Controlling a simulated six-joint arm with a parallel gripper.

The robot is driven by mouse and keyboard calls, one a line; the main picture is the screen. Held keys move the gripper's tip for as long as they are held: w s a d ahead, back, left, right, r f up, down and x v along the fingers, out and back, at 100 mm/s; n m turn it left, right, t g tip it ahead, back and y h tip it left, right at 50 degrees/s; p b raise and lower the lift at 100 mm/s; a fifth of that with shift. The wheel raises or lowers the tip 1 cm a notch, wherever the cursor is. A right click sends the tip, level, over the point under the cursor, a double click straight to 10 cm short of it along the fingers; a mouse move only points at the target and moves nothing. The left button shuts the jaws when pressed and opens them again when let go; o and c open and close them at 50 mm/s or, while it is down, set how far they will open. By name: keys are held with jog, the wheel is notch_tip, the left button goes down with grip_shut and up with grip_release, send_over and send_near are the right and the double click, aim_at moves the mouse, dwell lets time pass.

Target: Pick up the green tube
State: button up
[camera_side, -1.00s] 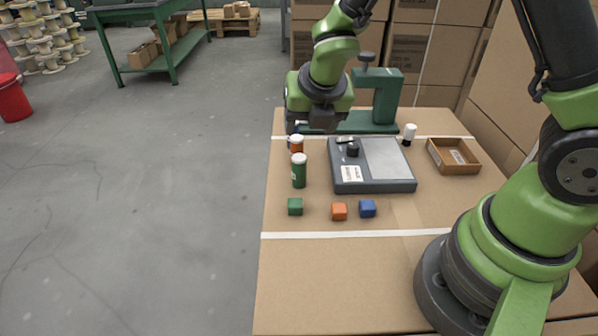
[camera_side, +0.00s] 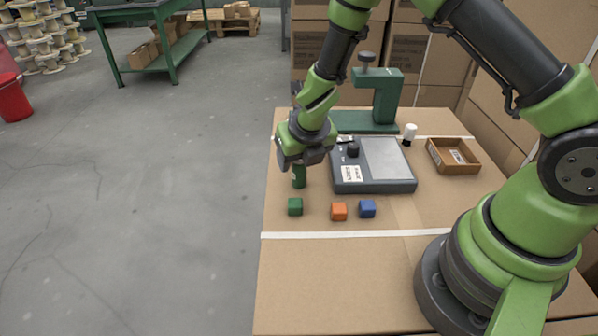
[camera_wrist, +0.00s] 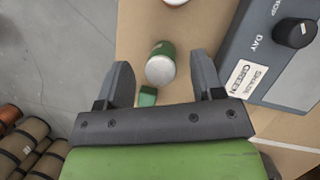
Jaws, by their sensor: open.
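The green tube (camera_side: 299,177) stands upright on the table, left of the grey device; in the side view its top is hidden behind my gripper (camera_side: 296,165). In the wrist view the green tube (camera_wrist: 162,62) shows its white cap, lying between and a little beyond the fingertips of my gripper (camera_wrist: 161,75). The fingers are apart with nothing held. The gripper is over the tube in the side view; I cannot tell the exact height gap.
A grey device (camera_side: 372,166) with a black knob stands close to the right. A green press (camera_side: 380,100), a white-capped bottle (camera_side: 409,134) and a brown tray (camera_side: 453,156) are farther back.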

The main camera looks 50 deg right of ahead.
aim_at(298, 166)
jog(key=shift+x, duration=1.85)
jog(key=shift+s, duration=0.1)
jog(key=shift+c, duration=0.2)
jog(key=c, duration=1)
